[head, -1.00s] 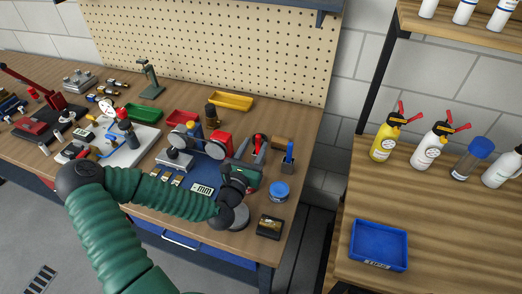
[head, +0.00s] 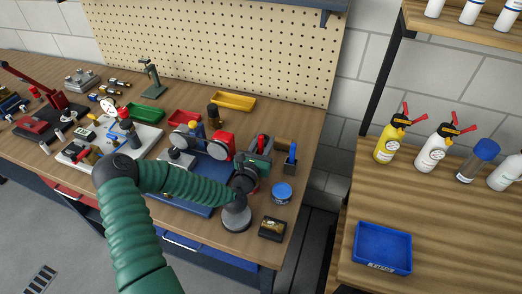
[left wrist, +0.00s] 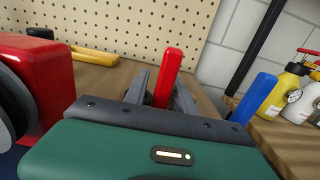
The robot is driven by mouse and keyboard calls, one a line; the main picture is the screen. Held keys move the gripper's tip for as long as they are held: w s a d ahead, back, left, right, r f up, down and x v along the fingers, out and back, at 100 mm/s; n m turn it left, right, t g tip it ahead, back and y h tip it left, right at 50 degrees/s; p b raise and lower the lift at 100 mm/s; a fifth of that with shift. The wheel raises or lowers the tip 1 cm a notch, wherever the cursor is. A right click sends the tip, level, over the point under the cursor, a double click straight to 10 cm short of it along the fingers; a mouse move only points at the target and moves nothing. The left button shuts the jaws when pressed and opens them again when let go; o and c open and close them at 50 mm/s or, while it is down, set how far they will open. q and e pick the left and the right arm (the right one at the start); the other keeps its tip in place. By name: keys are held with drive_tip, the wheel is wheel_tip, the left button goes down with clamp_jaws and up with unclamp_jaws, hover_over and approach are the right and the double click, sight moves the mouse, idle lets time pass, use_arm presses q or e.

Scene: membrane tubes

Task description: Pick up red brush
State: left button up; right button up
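The red brush shows as a red upright handle (left wrist: 168,70) in the left wrist view, slightly tilted. The fingers look spread, with a narrow gap on the left side. In the head view this gripper (head: 262,143) is at the right end of the workbench. My right gripper is not in view.
A blue handle (left wrist: 255,97) stands right of the gripper, and a red grinder part (left wrist: 45,75) is close on the left. A blue-lidded tub (head: 281,193) and a small dark box (head: 272,228) sit near the bench's front right. A yellow tray (head: 233,102) lies behind.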

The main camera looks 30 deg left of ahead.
use_arm(q)
clamp_jaws()
